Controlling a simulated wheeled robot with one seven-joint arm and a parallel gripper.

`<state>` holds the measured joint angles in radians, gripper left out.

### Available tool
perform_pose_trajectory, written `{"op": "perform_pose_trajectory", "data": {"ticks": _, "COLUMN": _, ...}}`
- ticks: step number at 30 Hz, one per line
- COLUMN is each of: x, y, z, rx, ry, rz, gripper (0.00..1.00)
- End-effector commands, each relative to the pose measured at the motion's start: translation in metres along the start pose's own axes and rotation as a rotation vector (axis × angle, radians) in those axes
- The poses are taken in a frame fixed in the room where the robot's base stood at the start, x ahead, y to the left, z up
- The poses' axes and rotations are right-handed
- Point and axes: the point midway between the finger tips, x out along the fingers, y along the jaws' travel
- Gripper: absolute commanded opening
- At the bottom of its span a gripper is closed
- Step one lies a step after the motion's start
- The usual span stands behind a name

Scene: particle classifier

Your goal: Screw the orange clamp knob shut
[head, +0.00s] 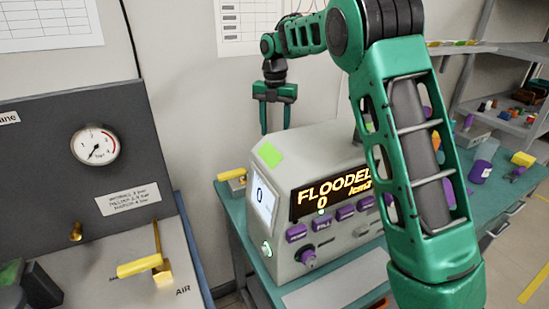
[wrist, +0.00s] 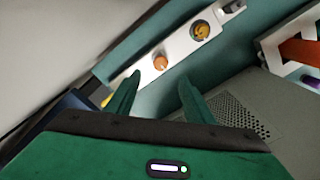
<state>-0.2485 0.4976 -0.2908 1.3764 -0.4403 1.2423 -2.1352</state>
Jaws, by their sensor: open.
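A small round orange knob (wrist: 160,62) sits on a white bar (wrist: 182,48) in the wrist view. It appears just beyond and between the fingertips, with a visible gap to them. My gripper (wrist: 159,78) is open and empty, one finger on each side of the knob in the picture. In the head view my gripper (head: 275,127) points down behind the grey machine (head: 340,150). The orange knob is hidden behind the machine in the head view.
A yellow round part (wrist: 200,31) is on the same bar. A perforated grey surface (wrist: 235,115) lies close to the right finger. A white-framed orange part (wrist: 300,50) is at the far right. The teal bench (head: 480,205) carries a purple-lidded container (head: 481,170).

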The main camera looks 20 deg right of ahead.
Motion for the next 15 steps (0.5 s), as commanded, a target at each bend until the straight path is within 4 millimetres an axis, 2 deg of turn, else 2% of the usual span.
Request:
{"op": "perform_pose_trajectory", "data": {"ticks": 5, "x": 0.018, "y": 0.000, "z": -0.001, "rx": -0.009, "ry": 0.005, "rz": -0.002, "gripper": 0.48}}
{"op": "perform_pose_trajectory", "data": {"ticks": 15, "x": 0.076, "y": -0.002, "z": 0.000, "rx": -0.003, "ry": 0.004, "rz": -0.002, "gripper": 0.48}}
